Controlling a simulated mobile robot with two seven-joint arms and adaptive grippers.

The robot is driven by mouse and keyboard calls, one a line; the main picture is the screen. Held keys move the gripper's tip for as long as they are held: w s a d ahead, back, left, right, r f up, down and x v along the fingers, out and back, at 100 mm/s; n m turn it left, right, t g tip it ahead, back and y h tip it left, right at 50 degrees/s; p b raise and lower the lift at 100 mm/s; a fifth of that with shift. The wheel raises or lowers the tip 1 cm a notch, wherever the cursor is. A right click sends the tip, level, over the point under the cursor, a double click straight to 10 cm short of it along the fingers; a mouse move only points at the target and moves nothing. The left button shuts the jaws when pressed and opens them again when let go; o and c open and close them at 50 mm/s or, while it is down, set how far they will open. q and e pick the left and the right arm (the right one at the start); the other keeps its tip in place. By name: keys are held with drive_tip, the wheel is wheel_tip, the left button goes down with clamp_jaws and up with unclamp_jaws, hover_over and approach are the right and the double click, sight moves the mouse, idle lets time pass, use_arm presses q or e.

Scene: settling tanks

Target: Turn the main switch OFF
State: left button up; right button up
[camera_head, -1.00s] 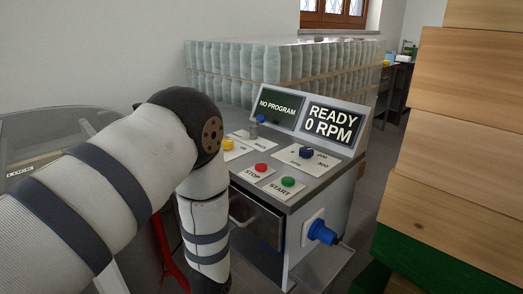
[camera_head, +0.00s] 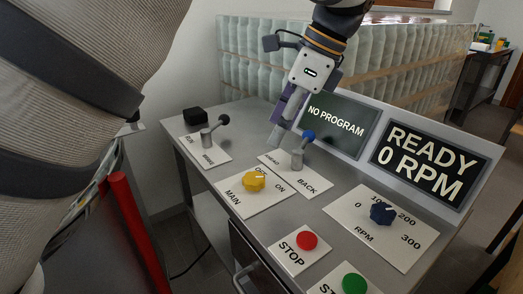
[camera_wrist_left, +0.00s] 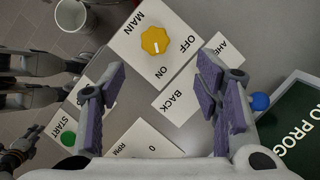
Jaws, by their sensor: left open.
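The main switch is a yellow knob (camera_head: 255,181) on a white plate (camera_head: 233,204) marked MAIN, OFF and ON. It also shows in the left wrist view (camera_wrist_left: 154,40), where its white mark faces the ON label. My left gripper (camera_head: 285,122) is above the panel, behind and right of the knob, close to the blue-tipped lever (camera_head: 305,144). In the left wrist view its purple-padded fingers (camera_wrist_left: 160,94) are wide apart with nothing between them; the knob lies beyond them. A dark shape (camera_wrist_left: 18,146) at that view's left edge looks like my right gripper; its jaws are unclear.
A black-tipped lever (camera_head: 214,130) stands left of the knob. A red STOP button (camera_head: 307,241), green START button (camera_head: 354,284) and blue RPM knob (camera_head: 382,213) are nearer or to the right. The screens read NO PROGRAM (camera_head: 337,121) and READY 0 RPM (camera_head: 428,166).

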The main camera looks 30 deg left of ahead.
sight(253, 177)
use_arm(q)
drive_tip(key=x, duration=1.1)
drive_tip(key=shift+s+f+p, duration=0.25)
drive_tip(key=shift+s+p, duration=0.05)
drive_tip(key=shift+s, duration=0.15)
drive_tip(key=c, duration=1.1)
